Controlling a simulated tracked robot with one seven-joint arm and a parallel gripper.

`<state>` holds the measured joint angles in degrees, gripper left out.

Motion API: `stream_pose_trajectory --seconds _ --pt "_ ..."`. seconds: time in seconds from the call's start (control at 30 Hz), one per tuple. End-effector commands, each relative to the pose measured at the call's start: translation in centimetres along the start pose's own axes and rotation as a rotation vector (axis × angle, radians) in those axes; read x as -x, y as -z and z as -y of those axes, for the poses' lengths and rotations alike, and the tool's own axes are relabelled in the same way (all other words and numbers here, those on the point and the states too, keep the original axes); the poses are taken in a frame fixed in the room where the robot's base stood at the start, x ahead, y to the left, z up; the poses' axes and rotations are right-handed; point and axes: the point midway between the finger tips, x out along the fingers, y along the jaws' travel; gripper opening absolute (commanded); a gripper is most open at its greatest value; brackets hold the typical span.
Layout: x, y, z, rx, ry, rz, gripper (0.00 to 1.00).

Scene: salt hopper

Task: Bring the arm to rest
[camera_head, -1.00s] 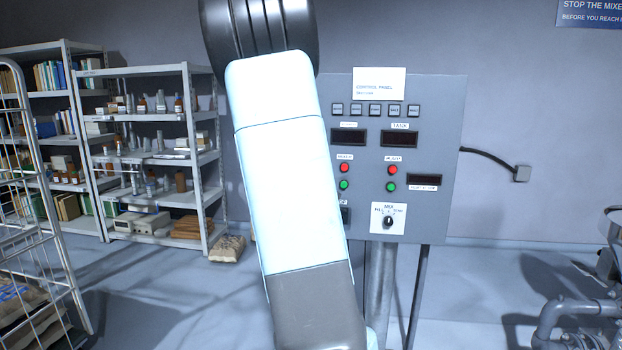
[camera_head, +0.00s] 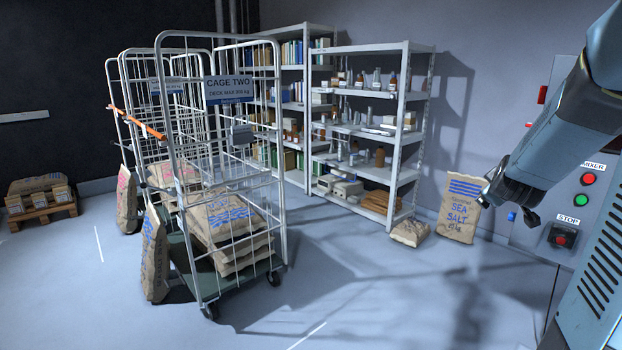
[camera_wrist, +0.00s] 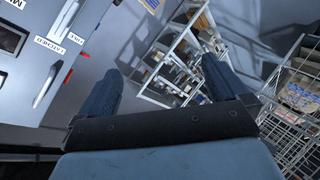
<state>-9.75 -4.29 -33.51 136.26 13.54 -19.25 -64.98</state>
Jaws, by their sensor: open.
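My gripper (camera_head: 508,203) is at the right of the head view, at the end of my arm, in front of the control panel's left edge. Its fingers look small and dark there, close in the picture to a sea salt sack (camera_head: 458,208) standing against the wall. In the wrist view my gripper (camera_wrist: 158,85) shows two dark blue fingers spread wide apart, with nothing between them. The arm is bent at the right edge of the head view, and part of it lies outside the frame.
The control panel (camera_head: 532,225) with mixer buttons stands close by my gripper. A wheeled cage (camera_head: 281,180) marked CAGE TWO holds sacks (camera_head: 225,215) at the centre left. Shelves (camera_head: 405,130) stand behind. A small sack (camera_head: 411,232) lies before them. The floor in front is clear.

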Motion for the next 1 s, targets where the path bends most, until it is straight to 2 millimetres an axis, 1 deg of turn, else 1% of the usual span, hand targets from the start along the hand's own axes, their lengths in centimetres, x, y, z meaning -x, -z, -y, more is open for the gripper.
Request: stream_pose_trajectory --seconds 0.03,0.17,0.2,0.27,0.33,0.47,0.5,0.57,0.6,0.67,0.7,0.8,0.9,1.0 --pt "1.4 0.8 0.8 -0.05 0.051 -0.016 1.0" --pt "5.0 2.6 3.3 -0.172 0.196 -0.028 1.0" --pt "6.2 3.1 4.1 -0.205 0.239 -0.026 1.0" --pt "8.1 3.7 5.2 -0.251 0.3 -0.019 1.0" --pt "10.6 4.3 6.4 -0.297 0.368 -0.005 1.0" --pt "15.2 4.8 8.5 -0.368 0.476 0.043 1.0" --pt "16.7 4.8 9.2 -0.386 0.506 0.063 1.0" --pt "18.9 4.7 10.1 -0.41 0.543 0.096 1.0" --pt "20.4 4.5 10.6 -0.425 0.565 0.122 1.0" --pt "22.6 4.1 11.4 -0.445 0.592 0.164 1.0" --pt "24.1 3.7 11.9 -0.455 0.605 0.194 1.0" --pt "27.4 2.7 13.1 -0.482 0.624 0.271 1.0" --pt "30.0 1.6 13.8 -0.502 0.624 0.339 1.0" --pt "31.8 0.7 14.4 -0.516 0.616 0.391 1.0"
